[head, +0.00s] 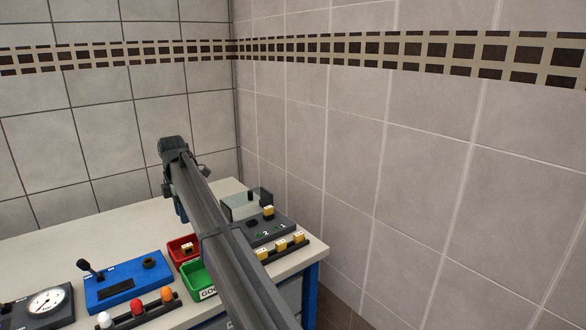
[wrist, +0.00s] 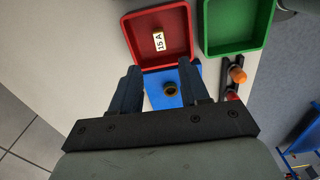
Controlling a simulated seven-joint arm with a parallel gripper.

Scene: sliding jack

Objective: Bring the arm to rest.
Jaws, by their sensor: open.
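My gripper (wrist: 160,66) shows in the wrist view with its two dark fingers apart and nothing between them. Below the gap lies the blue control box (wrist: 158,98) with a round dark-and-brass socket (wrist: 170,88). In the head view my arm runs diagonally up from the bottom over the workbench (head: 60,256). Its end is above the bench's back part, and the fingers are mostly hidden behind the arm.
A red tray (wrist: 133,27) holds a yellow piece marked 15 A (wrist: 158,41). Beside it is a green tray (wrist: 209,45). A grey socket unit (head: 272,234), yellow blocks (head: 280,245), a blue box with a lever (head: 120,290) and a gauge (head: 47,302) stand on the bench. Tiled walls close the corner.

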